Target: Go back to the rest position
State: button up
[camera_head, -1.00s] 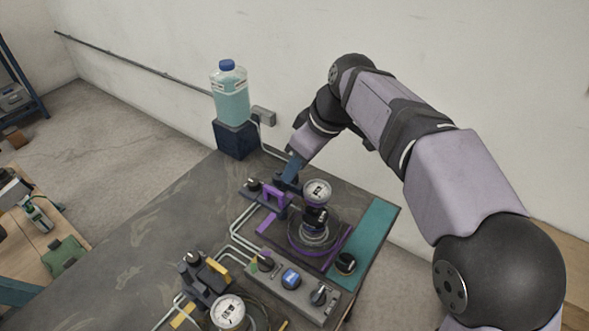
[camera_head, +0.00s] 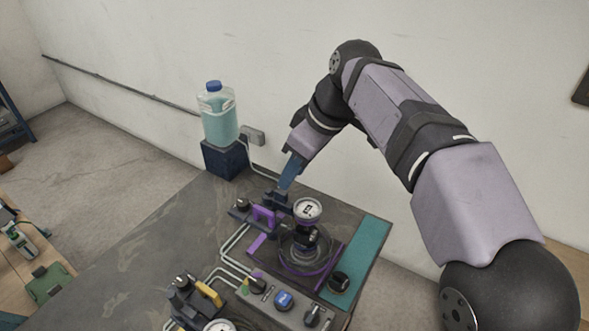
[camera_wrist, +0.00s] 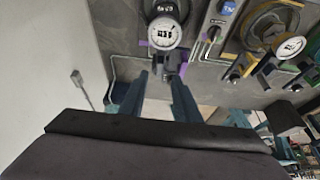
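My gripper (camera_head: 277,200) is above and just behind the purple-handled lever frame (camera_head: 264,217) at the back of the dark table. In the wrist view its two blue fingers (camera_wrist: 160,82) stand apart with nothing held between them. A dark part of the lever frame (camera_wrist: 168,64) shows just beyond the fingertips, and I cannot tell whether they touch it. A white-faced gauge (camera_head: 307,210) stands right of the purple handle, and it also shows in the wrist view (camera_wrist: 164,33).
A bottle of pale blue liquid (camera_head: 218,118) stands on a dark block (camera_head: 224,157) at the back edge, near the wall. A yellow-handled lever frame (camera_head: 207,292) and a knob panel (camera_head: 284,300) are nearer. The table's left part (camera_head: 135,245) is clear.

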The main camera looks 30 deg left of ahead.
jog(key=w+d+f+m+h, duration=0.1)
jog(key=d+f+m, duration=0.25)
jog(key=d, duration=0.45)
jog(key=w+d+f+m+t+h, duration=0.1)
jog(key=w+d+f+m, duration=0.15)
jog(key=d+f, duration=0.45)
jog(key=w+d+f+m+h, duration=0.15)
jog(key=d+m, duration=0.25)
jog(key=d, duration=0.6)
jog(key=s+d+f+m, duration=0.4)
jog(key=s+d+f, duration=0.1)
jog(key=s+d, duration=0.2)
jog(key=s+d+f+m+g+h, duration=0.1)
jog(key=s+d+f+m, duration=0.2)
jog(key=s+d+f, duration=0.2)
jog(key=s+d, duration=0.3)
jog(key=d, duration=0.2)
jog(key=shift+f+m, duration=0.4)
